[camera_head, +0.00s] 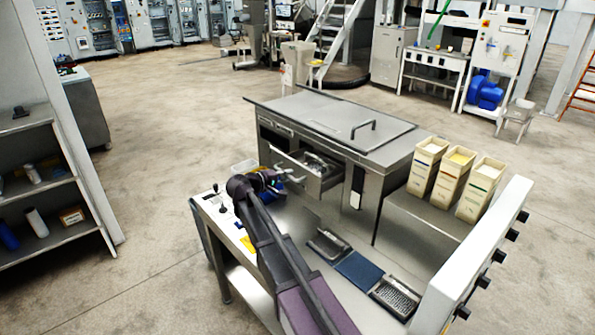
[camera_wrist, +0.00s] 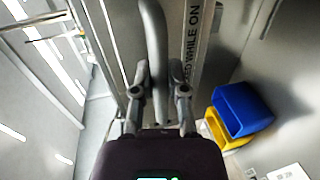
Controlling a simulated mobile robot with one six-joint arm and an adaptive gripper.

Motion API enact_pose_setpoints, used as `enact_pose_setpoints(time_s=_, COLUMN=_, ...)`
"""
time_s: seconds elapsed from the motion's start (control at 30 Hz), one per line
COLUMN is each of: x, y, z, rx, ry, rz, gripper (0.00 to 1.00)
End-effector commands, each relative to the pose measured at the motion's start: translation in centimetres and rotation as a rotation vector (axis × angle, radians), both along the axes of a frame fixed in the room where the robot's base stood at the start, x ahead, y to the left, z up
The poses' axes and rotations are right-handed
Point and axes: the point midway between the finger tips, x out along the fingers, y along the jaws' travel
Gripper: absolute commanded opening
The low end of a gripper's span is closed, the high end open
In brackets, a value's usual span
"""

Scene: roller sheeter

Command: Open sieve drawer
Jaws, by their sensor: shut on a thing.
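The sieve drawer (camera_head: 322,184) is in the grey steel machine (camera_head: 340,118) in the head view. It stands partly out of the front, and some contents show inside. A curved grey handle (camera_wrist: 155,35) runs down between my fingers in the wrist view. My gripper (camera_wrist: 160,88) is shut on this handle, with one finger on each side. In the head view my gripper (camera_head: 278,181) is at the drawer's front, at the end of my dark arm. My arm hides part of the bench below.
Three cream bins (camera_head: 428,168) stand on a side shelf at the right. A blue box (camera_wrist: 242,107) and a yellow box (camera_wrist: 228,131) lie beside my gripper. The front bench holds a blue pad (camera_head: 359,270) and a grater-like tray (camera_head: 396,297). Open floor lies at the left.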

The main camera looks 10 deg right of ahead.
Motion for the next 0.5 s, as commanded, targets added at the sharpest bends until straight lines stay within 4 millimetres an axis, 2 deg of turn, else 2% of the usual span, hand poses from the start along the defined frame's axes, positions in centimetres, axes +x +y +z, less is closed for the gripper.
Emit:
enact_pose_setpoints(time_s=0.03, x=-0.7, y=1.0, z=-0.1, rx=0.003, ry=0.0, rz=0.002, gripper=0.0)
enact_pose_setpoints(time_s=0.2, x=-2.0, y=3.0, z=-0.1, rx=0.002, ry=0.001, rz=-0.003, gripper=0.0)
enact_pose_setpoints(time_s=0.5, x=-2.8, y=4.3, z=-0.1, rx=0.002, ry=0.001, rz=-0.008, gripper=0.0)
